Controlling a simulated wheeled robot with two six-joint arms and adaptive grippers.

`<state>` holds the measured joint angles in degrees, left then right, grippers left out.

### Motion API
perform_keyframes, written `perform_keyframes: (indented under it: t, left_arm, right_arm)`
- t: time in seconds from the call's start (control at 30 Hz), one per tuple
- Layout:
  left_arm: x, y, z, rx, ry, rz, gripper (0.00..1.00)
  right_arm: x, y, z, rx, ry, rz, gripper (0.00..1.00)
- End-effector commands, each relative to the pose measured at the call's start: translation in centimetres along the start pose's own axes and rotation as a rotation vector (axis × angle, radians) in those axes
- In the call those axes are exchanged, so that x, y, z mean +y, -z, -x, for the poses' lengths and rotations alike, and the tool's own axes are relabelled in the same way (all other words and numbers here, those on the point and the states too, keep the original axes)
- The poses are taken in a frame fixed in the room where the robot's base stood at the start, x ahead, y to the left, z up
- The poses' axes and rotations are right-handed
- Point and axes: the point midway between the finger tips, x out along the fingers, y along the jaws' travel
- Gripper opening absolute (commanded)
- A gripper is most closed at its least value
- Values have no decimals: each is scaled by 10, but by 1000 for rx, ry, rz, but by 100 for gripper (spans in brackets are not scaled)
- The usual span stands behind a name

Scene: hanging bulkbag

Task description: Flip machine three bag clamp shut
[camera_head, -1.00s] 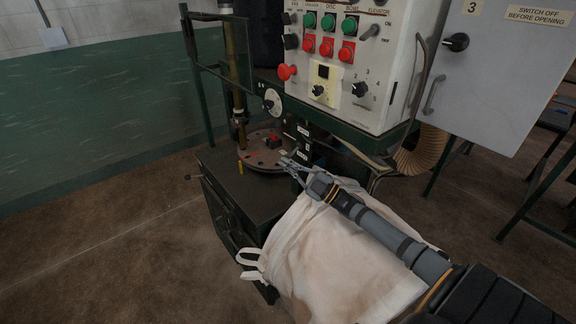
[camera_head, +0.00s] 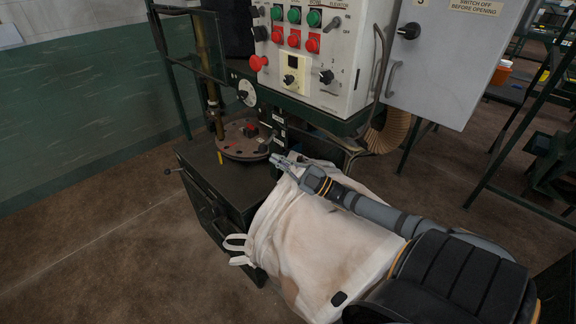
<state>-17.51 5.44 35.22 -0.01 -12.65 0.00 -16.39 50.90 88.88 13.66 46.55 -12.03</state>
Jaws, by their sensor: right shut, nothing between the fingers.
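A cream cloth bulk bag (camera_head: 310,235) hangs below and to the right of the green machine (camera_head: 215,180), its loops sticking out at its lower left. My right arm reaches in from the lower right over the bag. My right gripper (camera_head: 276,160) is shut and empty at the bag's top edge, close to a dark upright part with white labels (camera_head: 279,134). I cannot make out the clamp itself; the bag's mouth is partly behind my gripper. My left gripper is not in view.
A control panel (camera_head: 315,50) with green and red buttons hangs above the bag. A grey cabinet door (camera_head: 455,60) is to its right. A round plate (camera_head: 243,142) sits on the machine top. A ribbed hose (camera_head: 388,133) hangs behind the bag. Open floor lies at left.

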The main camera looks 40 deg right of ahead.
Motion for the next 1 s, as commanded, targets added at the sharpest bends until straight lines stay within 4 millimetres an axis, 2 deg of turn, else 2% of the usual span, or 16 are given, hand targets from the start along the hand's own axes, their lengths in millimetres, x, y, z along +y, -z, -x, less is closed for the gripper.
perform_keyframes:
  t: [0.1, 0.3, 0.57, 1.0]
  left_arm:
    - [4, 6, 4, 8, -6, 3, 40]
    - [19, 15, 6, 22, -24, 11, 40]
    - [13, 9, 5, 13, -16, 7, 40]
    - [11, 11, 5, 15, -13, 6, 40]
  right_arm:
    - [0, 0, 20, -2, 2, -1, 0]
    - [0, 0, 34, 0, -1, -1, 0]
    - [0, 0, 35, 1, -2, 0, 0]
    - [-1, 0, 35, 0, -2, 0, 0]
